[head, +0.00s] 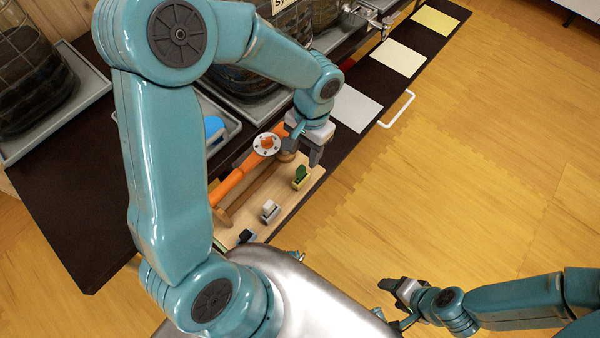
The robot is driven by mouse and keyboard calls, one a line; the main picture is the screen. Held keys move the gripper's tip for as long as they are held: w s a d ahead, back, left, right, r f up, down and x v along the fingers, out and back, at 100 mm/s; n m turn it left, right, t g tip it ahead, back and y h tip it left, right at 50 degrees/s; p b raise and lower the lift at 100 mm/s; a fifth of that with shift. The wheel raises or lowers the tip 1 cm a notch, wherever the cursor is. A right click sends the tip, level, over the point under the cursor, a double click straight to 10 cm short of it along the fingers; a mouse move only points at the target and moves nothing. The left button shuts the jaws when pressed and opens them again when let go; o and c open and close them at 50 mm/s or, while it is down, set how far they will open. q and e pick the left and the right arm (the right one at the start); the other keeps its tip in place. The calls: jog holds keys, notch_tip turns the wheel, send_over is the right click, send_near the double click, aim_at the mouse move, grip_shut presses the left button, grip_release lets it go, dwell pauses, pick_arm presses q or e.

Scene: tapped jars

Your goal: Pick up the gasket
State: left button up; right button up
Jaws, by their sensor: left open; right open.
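No part in the head view is plainly the gasket, and I cannot tell which one it is. A white round disc (267,144) with dark dots and an orange centre sits at the upper end of an orange part (231,184) on a wooden board (287,198). My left gripper (302,152) is open over the board's far end, just right of the disc. It hides part of the board, and I see nothing held in it. My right gripper (391,299) is open and empty over the floor at the lower right, away from the board.
The board also carries a green-and-yellow piece (301,177), a grey-white piece (270,211) and a dark piece (246,237). A blue object (213,127) lies in a grey tray. Large jars (32,75) stand in trays behind. Pale sheets (398,58) lie along the dark table.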

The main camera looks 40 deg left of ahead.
aim_at(302, 168)
pick_arm(q)
jog(key=f, duration=0.5)
jog(key=s+f+b, duration=0.1)
jog(key=f, duration=0.2)
jog(key=shift+a+f, duration=0.2)
jog(key=shift+f, duration=0.1)
jog(key=shift+w, duration=0.1)
grip_shut()
